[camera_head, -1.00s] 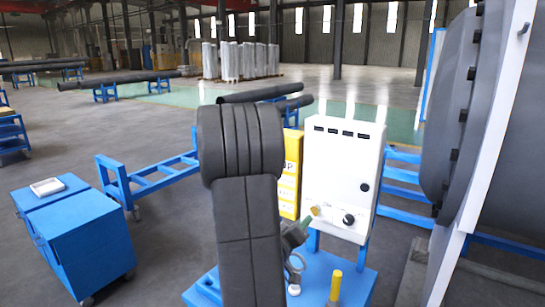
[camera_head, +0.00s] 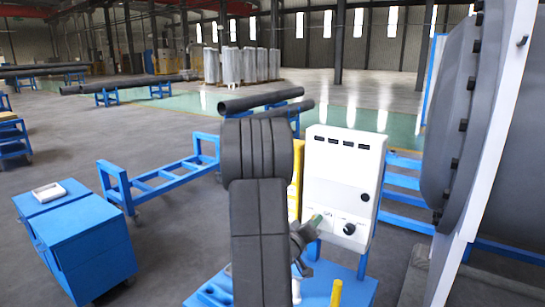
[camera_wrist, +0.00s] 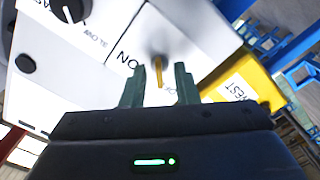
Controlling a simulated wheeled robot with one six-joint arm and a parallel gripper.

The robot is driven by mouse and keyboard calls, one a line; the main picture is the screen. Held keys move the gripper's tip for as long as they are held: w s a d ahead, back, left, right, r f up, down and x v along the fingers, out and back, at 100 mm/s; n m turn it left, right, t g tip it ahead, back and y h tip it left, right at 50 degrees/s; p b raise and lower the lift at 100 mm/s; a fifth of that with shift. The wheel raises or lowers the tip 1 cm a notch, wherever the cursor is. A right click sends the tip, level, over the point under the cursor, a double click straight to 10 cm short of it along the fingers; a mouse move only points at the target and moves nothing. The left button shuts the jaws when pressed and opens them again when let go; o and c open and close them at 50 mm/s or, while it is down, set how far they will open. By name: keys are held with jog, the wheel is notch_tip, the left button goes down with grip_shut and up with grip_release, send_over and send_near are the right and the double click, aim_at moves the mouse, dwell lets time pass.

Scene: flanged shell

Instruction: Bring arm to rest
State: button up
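My gripper (camera_wrist: 160,88) shows in the wrist view with its two green fingers apart. A thin yellow lever (camera_wrist: 158,72) on a round base stands on the white panel beyond, in line with the gap; I see no finger touching it. In the head view my gripper (camera_head: 314,222) is in front of the lower part of the white control cabinet (camera_head: 340,165), left of a black knob (camera_head: 349,229). My arm stands bent in the middle of the head view and hides part of the yellow box (camera_head: 295,190) behind it.
A large grey flanged shell (camera_head: 455,110) stands close on the right. A blue cart (camera_head: 85,250) with a white tray (camera_head: 48,191) is at the left. A yellow post (camera_head: 336,293) rises from the blue base (camera_head: 358,288). Open floor lies between cart and arm.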

jog(key=b+v, duration=0.3)
jog(key=v, duration=1)
jog(key=w+d+m+b, duration=0.1)
jog(key=w+d+m, duration=0.2)
jog(key=m, duration=0.6)
jog(key=w+d+m+b, duration=0.2)
jog(key=w+d+m, duration=0.2)
jog(key=w+m, duration=0.4)
jog(key=shift+d+m, duration=0.25)
jog(key=shift+m, duration=0.15)
jog(key=shift+f, duration=0.1)
dwell(0.4)
